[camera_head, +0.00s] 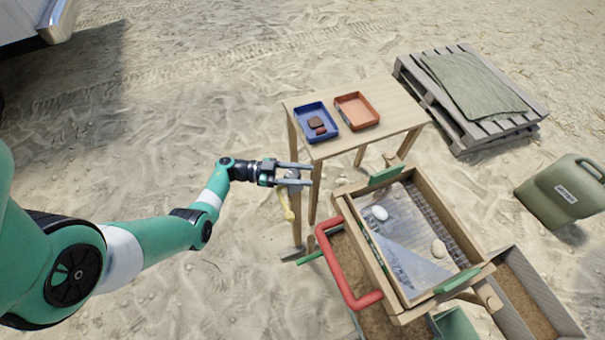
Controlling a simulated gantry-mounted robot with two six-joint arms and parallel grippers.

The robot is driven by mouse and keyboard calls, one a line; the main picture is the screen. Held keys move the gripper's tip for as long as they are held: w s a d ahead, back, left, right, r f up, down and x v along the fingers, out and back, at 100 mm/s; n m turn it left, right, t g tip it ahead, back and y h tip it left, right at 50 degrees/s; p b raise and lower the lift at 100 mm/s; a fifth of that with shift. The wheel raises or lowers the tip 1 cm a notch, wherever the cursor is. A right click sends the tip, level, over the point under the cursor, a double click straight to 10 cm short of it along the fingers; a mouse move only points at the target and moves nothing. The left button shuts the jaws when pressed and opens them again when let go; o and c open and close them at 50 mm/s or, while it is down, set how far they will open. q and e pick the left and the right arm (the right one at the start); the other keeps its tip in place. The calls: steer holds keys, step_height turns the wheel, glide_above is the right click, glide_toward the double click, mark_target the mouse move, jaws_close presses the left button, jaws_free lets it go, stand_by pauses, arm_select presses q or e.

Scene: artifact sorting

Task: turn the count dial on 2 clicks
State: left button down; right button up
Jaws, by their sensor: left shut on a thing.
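My left gripper (295,174) reaches in from the left, its fingers pointing right beside the small table's front leg. It is shut on a small grey knob, which I take to be the count dial (293,175). The fingers partly cover it, and its face and any marks are too small to read. A pale yellow piece (285,204) hangs just below the fingers; I cannot tell whether it is joined to the knob. My right gripper is not in view.
A wooden table (393,93) holds a blue tray (308,108) with brownish pieces and an orange tray (357,110). A wooden sieve (445,203) with a red handle (345,275) and pale stones stands at right. A pallet (410,80) and green jerrycan (560,190) lie beyond.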

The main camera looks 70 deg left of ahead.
arm_select(q)
steer(key=m+g+h+b, duration=0.1)
steer(key=b, duration=0.1)
steer(key=m+g+h+b, duration=0.3)
steer(key=h+b, duration=0.1)
steer(key=shift+s+d+f+m+g, duration=0.3)
steer(key=shift+s+d+f+g, duration=0.05)
steer(key=shift+d+g, duration=0.05)
steer(key=shift+s+d+r+m+g+h+b, duration=0.1)
steer(key=shift+m+g+h+b, duration=0.3)
steer(key=shift+g+b, duration=0.1)
steer(key=shift+s+r+m+g+h+b, duration=0.1)
steer(key=shift+m+g+h+b, duration=0.2)
steer(key=shift+g+h+b, duration=0.15)
steer(key=shift+c, duration=1.5)
jaws_free()
steer(key=shift+r, duration=0.1)
steer(key=shift+r, duration=0.1)
